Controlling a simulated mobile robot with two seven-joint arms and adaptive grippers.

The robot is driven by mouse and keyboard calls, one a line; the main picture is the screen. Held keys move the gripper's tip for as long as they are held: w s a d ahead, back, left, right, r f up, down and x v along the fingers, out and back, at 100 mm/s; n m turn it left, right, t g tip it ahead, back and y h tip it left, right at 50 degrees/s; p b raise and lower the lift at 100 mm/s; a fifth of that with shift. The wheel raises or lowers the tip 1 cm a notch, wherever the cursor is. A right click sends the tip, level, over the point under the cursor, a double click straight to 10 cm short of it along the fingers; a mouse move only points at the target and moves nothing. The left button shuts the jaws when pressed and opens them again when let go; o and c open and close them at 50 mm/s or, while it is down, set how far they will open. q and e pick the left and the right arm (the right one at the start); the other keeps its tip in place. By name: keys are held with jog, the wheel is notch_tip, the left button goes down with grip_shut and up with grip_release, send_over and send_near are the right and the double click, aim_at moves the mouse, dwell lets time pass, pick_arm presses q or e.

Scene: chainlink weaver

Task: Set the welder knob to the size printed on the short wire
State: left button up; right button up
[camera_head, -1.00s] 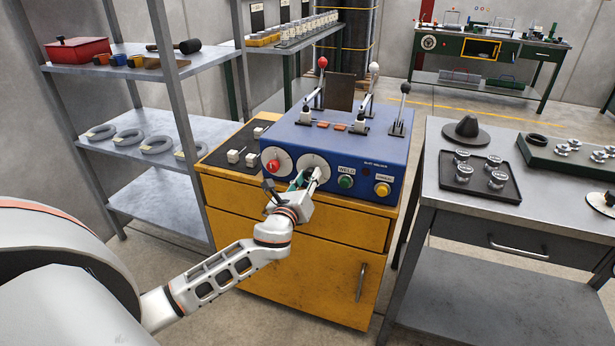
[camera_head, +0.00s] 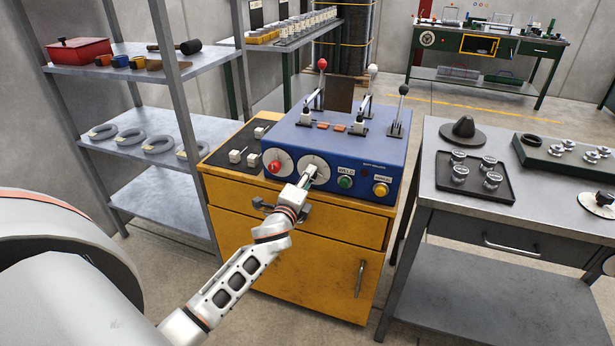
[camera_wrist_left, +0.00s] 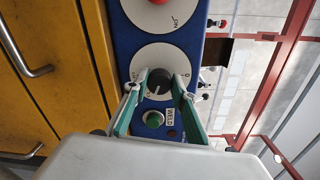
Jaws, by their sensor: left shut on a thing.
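The blue welder (camera_head: 345,151) stands on a yellow cabinet (camera_head: 315,260). Its front has a white dial (camera_head: 313,164) with a black knob (camera_wrist_left: 159,83) at the centre, seen best in the left wrist view. My left gripper (camera_wrist_left: 160,88) is shut on this knob, one finger on each side. In the head view the gripper (camera_head: 309,178) covers the knob. The dial markings are too small to read surely. I cannot pick out a short wire or its printed size. My right gripper is not in view.
A second white dial with a red knob (camera_head: 274,166) is left of the gripped one. A green WELD button (camera_head: 345,182) and a yellow button (camera_head: 381,189) are to its right. Levers stand on the welder. A grey table (camera_head: 437,187) stands at right, shelves with wire coils (camera_head: 158,144) at left.

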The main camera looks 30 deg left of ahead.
pick_arm(q)
jog(key=n+p, duration=0.4)
jog(key=n, duration=0.5)
jog(key=shift+n+h, duration=0.3)
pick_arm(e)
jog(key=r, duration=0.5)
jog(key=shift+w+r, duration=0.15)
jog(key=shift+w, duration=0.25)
pick_arm(q)
jog(key=shift+f, duration=0.1)
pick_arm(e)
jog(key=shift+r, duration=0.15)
pick_arm(q)
jog(key=o, duration=1.1)
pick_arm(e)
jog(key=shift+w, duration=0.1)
pick_arm(q)
jog(key=v, duration=1.2)
jog(key=shift+d+f, duration=0.1)
